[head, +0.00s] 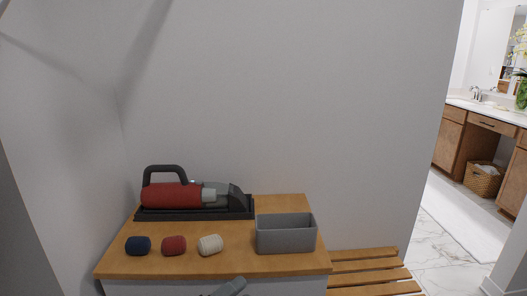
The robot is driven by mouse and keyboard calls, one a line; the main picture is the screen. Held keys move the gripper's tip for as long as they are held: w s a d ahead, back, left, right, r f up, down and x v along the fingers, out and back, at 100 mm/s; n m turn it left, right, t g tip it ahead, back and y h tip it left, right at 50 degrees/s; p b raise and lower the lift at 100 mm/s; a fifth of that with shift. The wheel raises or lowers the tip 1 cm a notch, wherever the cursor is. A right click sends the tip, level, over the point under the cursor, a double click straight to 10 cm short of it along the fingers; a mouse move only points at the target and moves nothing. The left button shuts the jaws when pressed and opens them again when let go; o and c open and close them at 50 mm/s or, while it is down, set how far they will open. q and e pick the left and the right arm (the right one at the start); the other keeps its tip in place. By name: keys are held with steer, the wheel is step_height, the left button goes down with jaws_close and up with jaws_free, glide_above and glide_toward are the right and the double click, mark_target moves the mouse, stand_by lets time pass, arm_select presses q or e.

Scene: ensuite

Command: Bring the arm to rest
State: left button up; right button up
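Neither gripper shows clearly in the head view. A small grey angled piece pokes up at the bottom edge, in front of the wooden-topped cabinet (200,264); it may be part of my arm, but too little shows to tell. No object is seen held. On the cabinet top, a red and grey handheld vacuum (172,196) lies in a black tray (205,214) at the back. A navy roll (138,245), a red roll (174,245) and a cream roll (210,245) sit in a row at the front left. A grey open bin (286,240) stands at the right.
A wooden slatted bench (368,272) adjoins the cabinet on the right. Grey walls (290,100) close in behind and at the left. At the far right, an opening shows a vanity (450,138), a wicker basket (483,181) and a white rug (465,212) on marble floor.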

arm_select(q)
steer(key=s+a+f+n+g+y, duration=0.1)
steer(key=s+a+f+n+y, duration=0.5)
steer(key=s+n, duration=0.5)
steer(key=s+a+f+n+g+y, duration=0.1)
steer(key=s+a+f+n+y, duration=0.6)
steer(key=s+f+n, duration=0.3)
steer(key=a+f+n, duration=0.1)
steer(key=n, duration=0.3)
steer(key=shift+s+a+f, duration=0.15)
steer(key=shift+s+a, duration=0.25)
